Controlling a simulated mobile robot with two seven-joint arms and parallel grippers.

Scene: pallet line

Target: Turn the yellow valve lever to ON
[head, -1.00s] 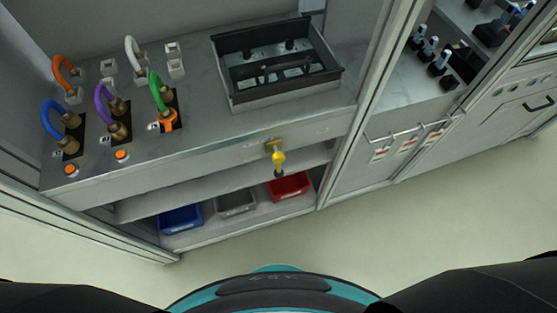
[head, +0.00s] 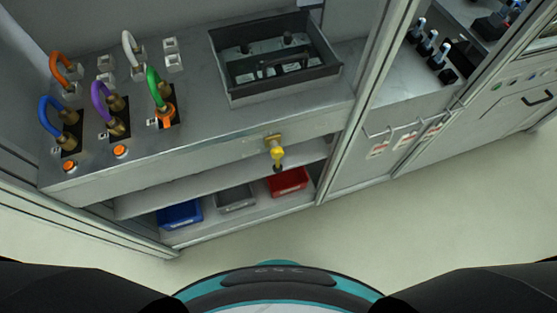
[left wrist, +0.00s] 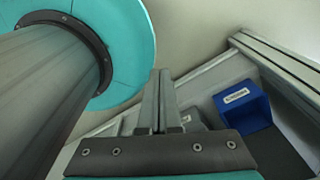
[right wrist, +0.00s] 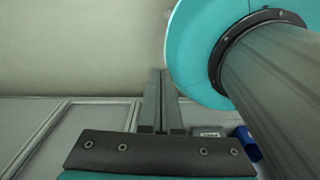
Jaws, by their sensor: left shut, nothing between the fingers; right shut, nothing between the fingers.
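The yellow valve lever (head: 277,154) hangs from a brass fitting on the front edge of the grey bench (head: 215,152), pointing down with a dark tip. Its ON and OFF marks are too small to read. Neither gripper shows in the head view, and no gripper is at the lever. In the left wrist view my left gripper (left wrist: 160,88) is shut and empty, with the blue bin (left wrist: 242,104) beyond it to the right. In the right wrist view my right gripper (right wrist: 160,85) is shut and empty, over pale floor and cabinet fronts.
Coloured hose loops (head: 107,104) stand on the bench's left side. An open grey tray (head: 232,96) sits to the right. Blue (head: 180,215), grey (head: 235,198) and red (head: 288,182) bins are on the lower shelf. A frame post (head: 372,95) stands right of the lever. The floor in front is clear.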

